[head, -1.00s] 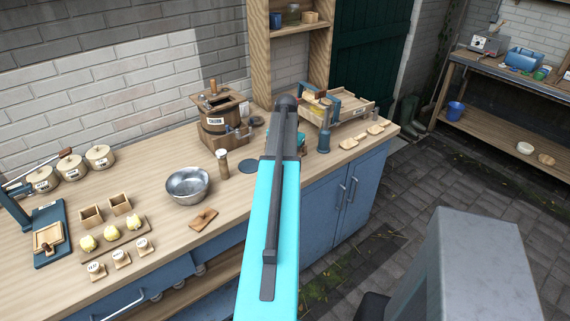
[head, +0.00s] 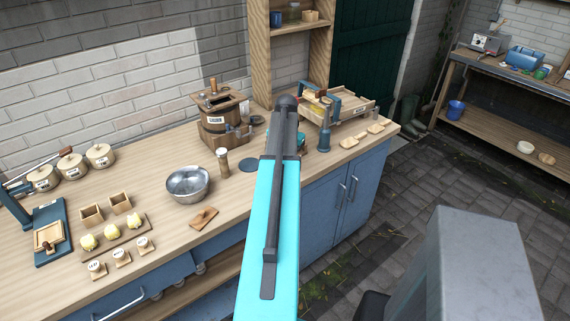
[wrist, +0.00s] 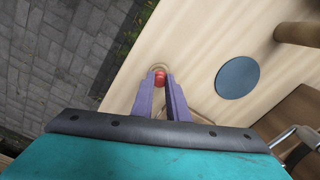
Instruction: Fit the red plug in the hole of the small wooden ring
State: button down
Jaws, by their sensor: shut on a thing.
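In the wrist view my gripper (wrist: 162,84) has its two purple fingers closed on the red plug (wrist: 160,75). The small wooden ring (wrist: 156,66) shows as a pale rim just beyond the plug, on the bench top near its edge. The plug overlaps the ring in this view, and I cannot tell whether it is in the hole or above it. In the head view my own arm hides the gripper, the plug and the ring.
A blue-grey disc (wrist: 238,77) lies flat on the bench beside the gripper.

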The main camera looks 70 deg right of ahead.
dwell(0.3)
jog(key=c, duration=1.6)
grip_release()
jog(key=shift+c, duration=0.2)
jog(key=c, duration=0.4)
jog(key=shift+r, duration=0.1)
jog(key=shift+r+p, duration=2.2)
jog(key=shift+r, duration=1.35)
jog(key=shift+s, duration=0.2)
